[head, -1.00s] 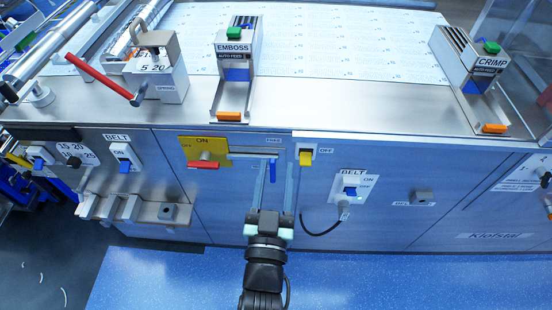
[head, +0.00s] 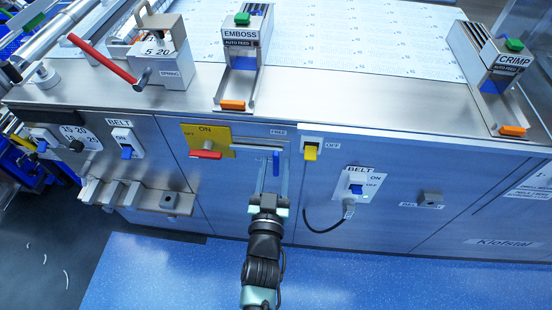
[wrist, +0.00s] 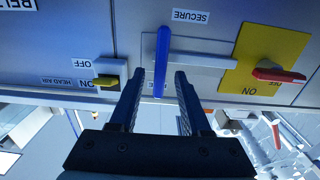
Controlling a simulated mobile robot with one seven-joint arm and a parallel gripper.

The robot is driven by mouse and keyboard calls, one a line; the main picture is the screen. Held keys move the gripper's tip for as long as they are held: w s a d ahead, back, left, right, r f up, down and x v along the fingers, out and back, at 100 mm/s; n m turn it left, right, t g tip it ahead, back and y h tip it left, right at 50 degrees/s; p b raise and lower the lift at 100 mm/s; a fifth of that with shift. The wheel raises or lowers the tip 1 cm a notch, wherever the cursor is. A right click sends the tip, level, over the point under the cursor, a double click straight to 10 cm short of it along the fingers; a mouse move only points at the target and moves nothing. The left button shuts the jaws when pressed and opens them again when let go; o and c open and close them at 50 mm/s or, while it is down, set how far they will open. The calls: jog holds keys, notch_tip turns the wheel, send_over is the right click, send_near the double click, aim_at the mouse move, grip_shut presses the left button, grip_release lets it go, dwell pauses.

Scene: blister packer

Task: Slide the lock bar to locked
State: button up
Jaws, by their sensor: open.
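The lock bar's blue handle (head: 276,163) stands upright at the right end of a pale horizontal strip (head: 248,149) on the machine front. In the wrist view the blue handle (wrist: 161,62) lies between the two dark fingers of my gripper (wrist: 160,73). The fingers are open, with a gap on each side of the handle. My gripper (head: 272,175) also shows in the head view, reaching up to the handle from below. A FREE label (head: 277,132) is above the handle. A SECURE label (wrist: 190,16) shows in the wrist view.
A yellow plate with a red switch (head: 205,154) is just left of the strip. A yellow head-air switch (head: 310,152) sits close on the right. A BELT switch (head: 357,187) with a cable is farther right, and metal brackets (head: 130,195) jut out at left.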

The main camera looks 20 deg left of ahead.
jog(key=shift+x, duration=1.15)
jog(key=shift+c, duration=0.3)
grip_shut()
dwell(0.4)
